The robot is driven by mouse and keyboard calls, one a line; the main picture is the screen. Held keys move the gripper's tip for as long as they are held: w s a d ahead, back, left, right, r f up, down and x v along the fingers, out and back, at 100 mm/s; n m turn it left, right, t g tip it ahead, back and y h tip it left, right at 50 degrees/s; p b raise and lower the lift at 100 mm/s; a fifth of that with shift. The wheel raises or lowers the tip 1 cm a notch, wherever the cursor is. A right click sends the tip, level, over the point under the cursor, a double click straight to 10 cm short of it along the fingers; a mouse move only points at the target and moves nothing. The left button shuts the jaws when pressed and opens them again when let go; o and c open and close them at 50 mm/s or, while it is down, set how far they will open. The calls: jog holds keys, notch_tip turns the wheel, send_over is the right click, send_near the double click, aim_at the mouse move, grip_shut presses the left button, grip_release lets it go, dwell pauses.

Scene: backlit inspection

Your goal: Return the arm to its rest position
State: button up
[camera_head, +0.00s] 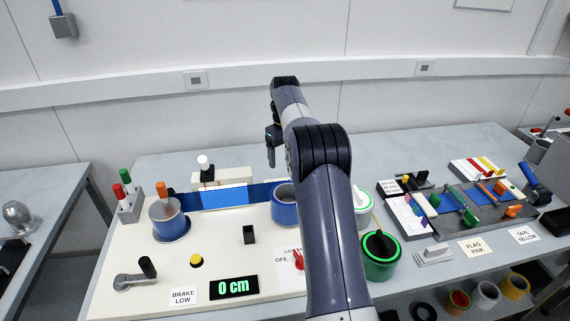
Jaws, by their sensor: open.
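My arm rises from the bottom middle of the head view and bends at the elbow toward the back of the bench. My gripper (271,160) hangs from the far end, pointing down, above the blue band of the white inspection board. It is open and I see nothing between its fingers. It is apart from the board and its parts. My forearm and upper arm hide part of the board's right side.
A green container (380,268) and tool trays (455,205) stand right.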

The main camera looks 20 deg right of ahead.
jog(key=shift+r, duration=0.15)
notch_tip(320, 180, down, 11)
jog(key=shift+r+p, duration=0.1)
jog(key=shift+p, duration=0.45)
jog(key=shift+r, duration=0.1)
dwell(0.4)
